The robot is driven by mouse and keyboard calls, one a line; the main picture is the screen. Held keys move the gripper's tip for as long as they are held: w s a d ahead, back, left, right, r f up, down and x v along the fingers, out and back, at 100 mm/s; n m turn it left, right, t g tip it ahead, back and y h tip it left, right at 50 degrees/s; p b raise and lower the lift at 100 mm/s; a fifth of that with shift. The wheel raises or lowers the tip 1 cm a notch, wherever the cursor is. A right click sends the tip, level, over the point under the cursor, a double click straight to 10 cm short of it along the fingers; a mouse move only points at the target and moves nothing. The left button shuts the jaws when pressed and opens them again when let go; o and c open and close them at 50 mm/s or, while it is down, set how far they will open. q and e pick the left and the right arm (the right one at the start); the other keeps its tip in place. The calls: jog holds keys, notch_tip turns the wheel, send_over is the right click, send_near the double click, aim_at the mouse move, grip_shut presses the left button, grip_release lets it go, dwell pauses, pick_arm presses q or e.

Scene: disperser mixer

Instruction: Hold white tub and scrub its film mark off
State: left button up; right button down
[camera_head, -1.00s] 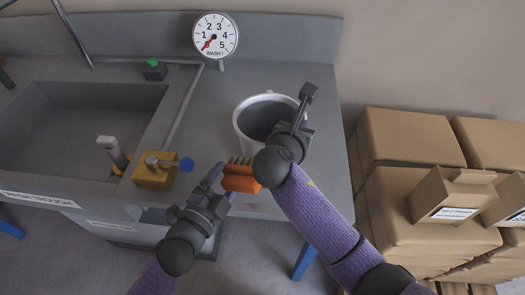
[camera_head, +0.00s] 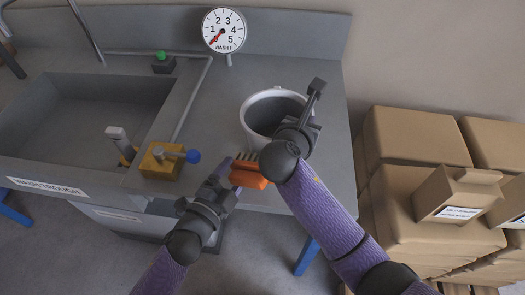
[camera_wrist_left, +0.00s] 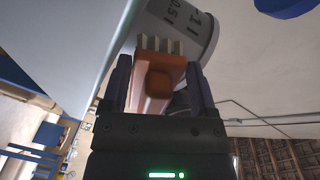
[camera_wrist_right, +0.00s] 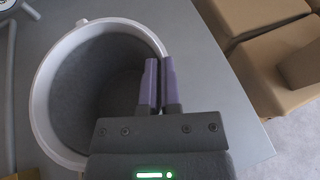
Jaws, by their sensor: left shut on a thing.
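The white tub (camera_head: 270,113) stands on the grey bench, its open mouth up. My right gripper (camera_wrist_right: 160,82) is shut on the tub's rim at its right side, one finger inside the wall and one outside. My left gripper (camera_head: 230,183) is shut on an orange brush (camera_head: 249,175) with pale bristles. The left wrist view shows the brush (camera_wrist_left: 158,75) between the fingers, its bristles in front of the tub's side wall (camera_wrist_left: 197,30), which bears dark number marks. I cannot tell if the bristles touch the wall. No film mark can be made out.
The wash trough (camera_head: 90,120) lies to the left. A yellow block with a blue-knobbed lever (camera_head: 160,163) stands between it and the tub. A dial (camera_head: 224,31) on a post and a green button (camera_head: 161,57) are behind. Cardboard boxes (camera_head: 415,140) stand to the right.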

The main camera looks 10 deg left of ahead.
pick_arm(q)
jog(key=shift+s+a+f, duration=0.1)
jog(key=shift+f, duration=0.1)
pick_arm(e)
jog(key=shift+f, duration=0.1)
pick_arm(q)
jog(key=shift+s+a+r, duration=0.1)
jog(key=shift+a+r, duration=0.1)
pick_arm(e)
jog(key=shift+w+f, duration=0.15)
jog(key=shift+w, duration=0.15)
pick_arm(q)
jog(key=s+r, duration=0.1)
jog(key=s+a+r, duration=0.1)
jog(key=s+r, duration=0.2)
jog(key=r, duration=0.1)
jog(key=shift+s+a, duration=0.25)
jog(key=shift+s, duration=0.15)
pick_arm(e)
jog(key=shift+a, duration=0.1)
jog(key=c, duration=1.2)
grip_release()
jog(key=shift+r+p, duration=0.8)
jog(key=shift+p, duration=0.4)
pick_arm(q)
notch_tip(320, 180, up, 2)
jog(key=shift+r, duration=0.2)
pick_arm(e)
jog(key=shift+f, duration=0.1)
